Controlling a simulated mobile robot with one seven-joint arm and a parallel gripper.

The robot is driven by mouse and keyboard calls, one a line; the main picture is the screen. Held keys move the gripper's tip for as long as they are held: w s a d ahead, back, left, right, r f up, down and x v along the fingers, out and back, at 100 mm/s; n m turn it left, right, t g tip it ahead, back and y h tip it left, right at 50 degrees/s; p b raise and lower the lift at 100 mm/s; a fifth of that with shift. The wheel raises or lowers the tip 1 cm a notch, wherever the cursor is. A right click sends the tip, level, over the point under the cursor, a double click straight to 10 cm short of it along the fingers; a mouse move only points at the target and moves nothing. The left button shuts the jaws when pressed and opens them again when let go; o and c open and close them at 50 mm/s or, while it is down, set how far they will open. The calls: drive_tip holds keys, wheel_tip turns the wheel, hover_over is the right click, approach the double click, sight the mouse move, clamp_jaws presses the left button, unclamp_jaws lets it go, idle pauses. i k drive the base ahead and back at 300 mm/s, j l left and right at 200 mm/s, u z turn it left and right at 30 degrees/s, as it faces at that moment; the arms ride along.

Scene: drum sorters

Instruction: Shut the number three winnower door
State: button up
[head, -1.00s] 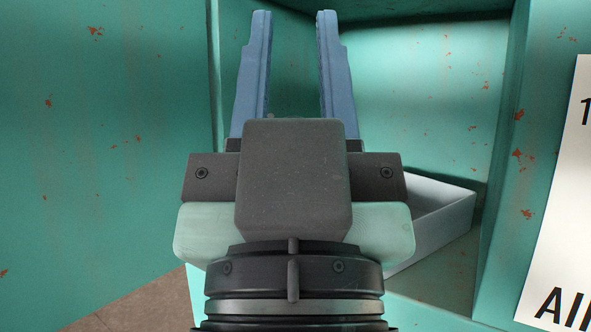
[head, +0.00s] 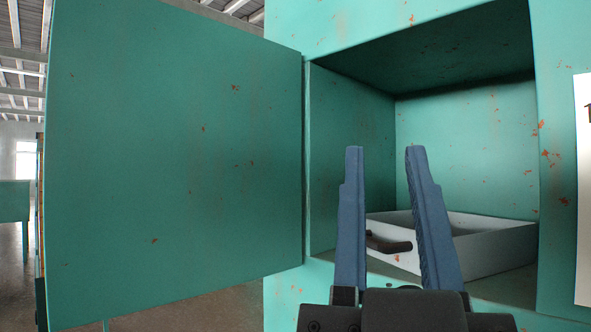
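The winnower door (head: 175,150) is a flat teal panel with rust spots. It stands swung wide open to the left, hinged at the left edge of the cabinet opening. The number on the machine does not show. My gripper (head: 382,150) points up into the view in front of the opening, with its two blue fingers apart and nothing between them. It is to the right of the door and looks clear of it. Whether the fingertips are inside the opening is hard to tell.
The teal cabinet (head: 400,25) has an open compartment holding a pale tray (head: 495,250) with a dark handle (head: 388,243), partly behind my fingers. A white sign (head: 583,190) is cut off at the right edge. Open hall floor shows at the far left.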

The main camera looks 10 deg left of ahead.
sight(172, 145)
drive_tip(key=k+z, duration=0.15)
drive_tip(key=z, duration=0.3)
drive_tip(key=k+l+z, duration=0.1)
drive_tip(key=z, duration=0.35)
drive_tip(key=k+j+z, duration=0.2)
drive_tip(key=j, duration=0.15)
drive_tip(key=j+z, duration=0.15)
drive_tip(key=j, duration=0.25)
drive_tip(key=k+j+z, duration=0.4)
drive_tip(key=j, duration=0.25)
drive_tip(key=k+j, duration=0.15)
drive_tip(key=j, duration=0.25)
drive_tip(key=k+j, duration=0.15)
drive_tip(key=j, duration=0.2)
drive_tip(key=k+j, duration=0.15)
drive_tip(key=j, duration=0.25)
drive_tip(key=k+j, duration=0.15)
drive_tip(key=j, duration=0.25)
drive_tip(key=k+j, duration=0.15)
drive_tip(key=j, duration=0.2)
drive_tip(key=i+j, duration=0.15)
drive_tip(key=i, duration=0.2)
drive_tip(key=j+u, duration=0.35)
drive_tip(key=j, duration=0.45)
